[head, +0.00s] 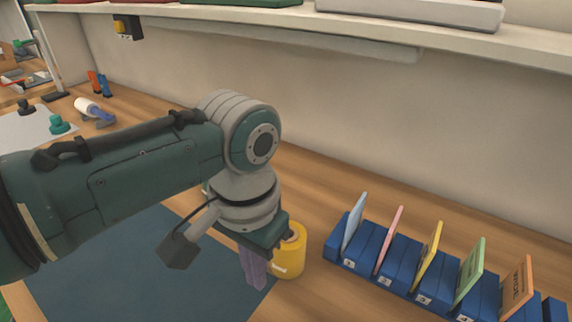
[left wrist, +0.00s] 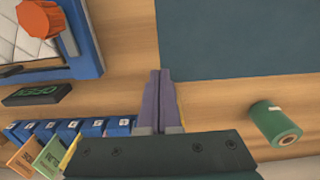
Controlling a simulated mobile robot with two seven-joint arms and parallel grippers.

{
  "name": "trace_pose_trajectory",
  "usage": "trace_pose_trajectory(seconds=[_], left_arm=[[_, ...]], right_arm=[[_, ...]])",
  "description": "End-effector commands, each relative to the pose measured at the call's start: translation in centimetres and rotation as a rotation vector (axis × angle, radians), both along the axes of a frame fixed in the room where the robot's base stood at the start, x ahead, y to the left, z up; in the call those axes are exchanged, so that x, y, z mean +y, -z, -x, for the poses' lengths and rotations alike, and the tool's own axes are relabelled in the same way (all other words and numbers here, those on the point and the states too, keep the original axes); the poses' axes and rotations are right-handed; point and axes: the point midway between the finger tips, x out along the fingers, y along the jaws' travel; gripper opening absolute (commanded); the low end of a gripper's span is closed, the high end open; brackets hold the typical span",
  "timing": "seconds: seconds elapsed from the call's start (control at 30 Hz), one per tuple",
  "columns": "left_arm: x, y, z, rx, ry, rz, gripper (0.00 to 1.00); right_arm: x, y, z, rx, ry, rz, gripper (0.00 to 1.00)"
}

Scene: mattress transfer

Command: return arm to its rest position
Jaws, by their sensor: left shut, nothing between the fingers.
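My left arm enters the head view from the left and bends down at the wrist. My left gripper (head: 255,285) points down with its purple fingers together, holding nothing. It is in front of and left of a yellow cylinder (head: 290,262), partly hiding it; whether they touch cannot be told. In the left wrist view the fingers (left wrist: 158,85) lie side by side, with bare wood and the edge of a dark mat (left wrist: 240,40) beyond them. My right gripper is not in view.
A blue numbered rack (head: 372,262) with several upright coloured cards stands right of the gripper. A shelf (head: 400,35) runs above the table at the back. The left wrist view shows a green roll (left wrist: 277,122), a black block (left wrist: 37,94) and a blue-edged tray (left wrist: 84,40).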

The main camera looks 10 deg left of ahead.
Motion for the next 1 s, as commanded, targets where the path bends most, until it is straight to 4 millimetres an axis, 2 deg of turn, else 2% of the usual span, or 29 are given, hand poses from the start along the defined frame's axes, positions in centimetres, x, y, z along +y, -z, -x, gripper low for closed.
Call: trace_pose_trajectory(seconds=[0.03, 0.2, 0.33, 0.43, 0.57, 0.67, 0.8, 1.0], left_arm=[[0.0, -1.4, 0.0, -0.002, 0.001, 0.001, 0.0], [0.0, -3.9, 0.0, 0.0, -0.001, 0.001, 0.0], [-0.1, -4.7, 0.3, 0.002, 0.001, 0.003, 0.0], [-0.7, -4.4, 1.5, -0.005, 0.013, 0.033, 0.0], [-1.8, -3.5, 4.8, -0.041, 0.021, 0.11, 0.0], [-1.5, -3.6, 7.9, -0.094, -0.003, 0.16, 0.0], [0.7, -4.6, 11.3, -0.168, -0.059, 0.168, 0.0], [4.4, -6.8, 14.9, -0.247, -0.128, 0.119, 0.0]], right_arm=[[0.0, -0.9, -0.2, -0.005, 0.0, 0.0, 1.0], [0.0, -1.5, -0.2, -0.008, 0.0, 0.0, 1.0], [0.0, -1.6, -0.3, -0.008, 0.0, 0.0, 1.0], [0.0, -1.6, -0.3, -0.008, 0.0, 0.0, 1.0], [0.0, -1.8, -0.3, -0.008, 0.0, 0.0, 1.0], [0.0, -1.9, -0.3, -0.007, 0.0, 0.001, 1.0], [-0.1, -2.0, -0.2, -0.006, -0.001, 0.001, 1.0], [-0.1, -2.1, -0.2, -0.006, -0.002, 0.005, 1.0]])
